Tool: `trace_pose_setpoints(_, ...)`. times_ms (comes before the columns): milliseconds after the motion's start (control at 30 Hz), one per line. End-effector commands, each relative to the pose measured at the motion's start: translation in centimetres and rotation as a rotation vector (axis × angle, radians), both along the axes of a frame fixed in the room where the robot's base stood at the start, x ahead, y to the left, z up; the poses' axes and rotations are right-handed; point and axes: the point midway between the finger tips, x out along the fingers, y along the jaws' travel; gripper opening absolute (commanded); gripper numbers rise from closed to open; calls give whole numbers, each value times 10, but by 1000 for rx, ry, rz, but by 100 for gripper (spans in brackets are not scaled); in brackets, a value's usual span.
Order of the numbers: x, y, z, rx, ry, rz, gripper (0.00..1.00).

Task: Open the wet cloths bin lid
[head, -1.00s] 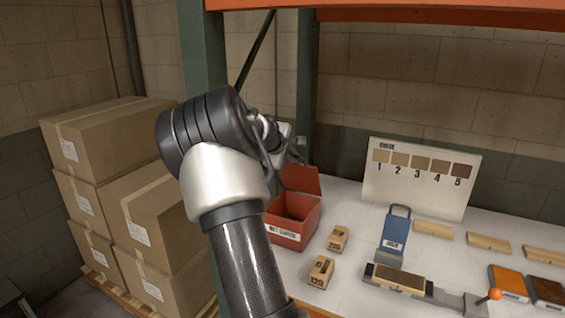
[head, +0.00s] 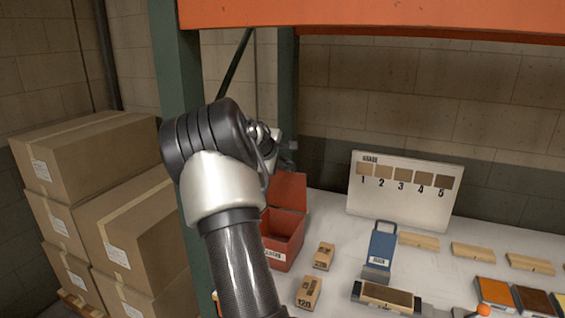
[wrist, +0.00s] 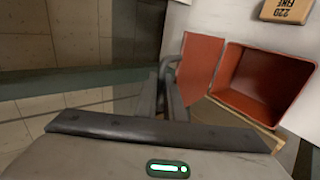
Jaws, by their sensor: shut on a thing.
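The red wet cloths bin (head: 284,252) stands on the white table, in the left part of the head view. Its red lid (head: 289,190) is raised, standing up at the bin's back edge. The wrist view shows the bin's empty-looking inside (wrist: 262,85) and the lid (wrist: 201,65) swung away from the opening. My gripper (head: 287,152) is at the lid's top edge, partly hidden by my arm. In the wrist view my gripper (wrist: 172,88) is shut at the lid's outer edge; the exact contact is hard to see.
Wooden blocks (head: 308,293) and (head: 324,256) stand right of the bin. A blue-handled tool (head: 380,245) and a sample board (head: 403,190) are farther right. A green rack post (head: 175,75) is close to my arm. Stacked cartons (head: 85,150) are at left.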

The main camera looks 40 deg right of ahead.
Motion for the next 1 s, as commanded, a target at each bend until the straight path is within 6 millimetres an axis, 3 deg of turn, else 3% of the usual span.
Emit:
trace_pose_setpoints(67, -2, 0, -5, 4, 10, -2, 0)
trace_pose_setpoints(100, -2, 0, -5, 4, 10, -2, 12)
trace_pose_setpoints(200, -2, 0, -5, 4, 8, -2, 27)
trace_pose_setpoints(633, -3, 8, 0, 5, 7, -1, 27)
trace_pose_setpoints(1000, -27, 68, 49, 1, -3, 3, 27)
